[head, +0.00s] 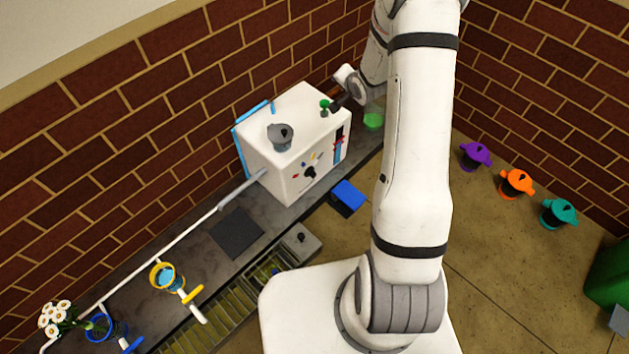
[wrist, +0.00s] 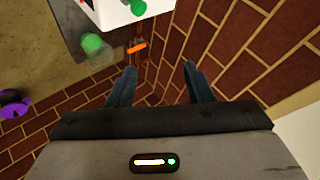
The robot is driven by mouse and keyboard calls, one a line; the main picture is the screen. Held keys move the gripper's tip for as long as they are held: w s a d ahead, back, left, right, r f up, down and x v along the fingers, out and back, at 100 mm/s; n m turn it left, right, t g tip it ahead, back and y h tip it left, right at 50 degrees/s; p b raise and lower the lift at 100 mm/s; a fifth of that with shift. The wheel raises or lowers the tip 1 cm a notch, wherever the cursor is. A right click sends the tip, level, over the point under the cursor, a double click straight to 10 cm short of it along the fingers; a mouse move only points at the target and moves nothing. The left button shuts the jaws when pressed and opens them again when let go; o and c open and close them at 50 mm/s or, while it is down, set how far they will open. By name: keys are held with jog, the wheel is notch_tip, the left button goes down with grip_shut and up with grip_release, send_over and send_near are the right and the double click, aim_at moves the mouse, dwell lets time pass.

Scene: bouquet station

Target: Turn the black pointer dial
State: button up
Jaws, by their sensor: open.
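The black pointer dial (head: 310,174) is on the front face of a white box (head: 280,182), with small coloured marks around it. It shows in the head view only; the wrist view does not show it. The white box (wrist: 108,14) shows there at the top edge, with the green knob (wrist: 138,7).
A grey pot (head: 281,137) stands on the box. A blue block (head: 348,198) and dark mat (head: 237,234) lie near the box. Purple (head: 475,156), orange (head: 515,184) and teal (head: 559,214) pots stand at right. Brick walls are close behind.

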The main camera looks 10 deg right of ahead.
jog(key=f+m+t+y+b, duration=0.1)
jog(key=f+b, duration=0.1)
jog(key=f, duration=0.6)
jog(key=a+f+m+y+b, duration=0.1)
jog(key=f+m+y+b, duration=0.1)
jog(key=f, duration=0.7)
jog(key=f+m+t+y+b, duration=0.1)
jog(key=f+m+b, duration=0.1)
jog(key=f, duration=0.6)
jog(key=shift+w+a+f+t+b, duration=0.15)
jog(key=shift+a+f+t+b, duration=0.05)
jog(key=shift+a+t+b, duration=0.15)
jog(key=m+t+y+b, duration=0.3)
jog(key=m+y+b, duration=0.15)
jog(key=m, duration=0.25)
send_near(314, 177)
jog(key=w, duration=0.2)
jog(key=b+x, duration=0.2)
jog(key=x, duration=0.5)
jog(key=shift+a+b, duration=0.4)
jog(key=shift+a, duration=0.1)
jog(key=c, duration=1)
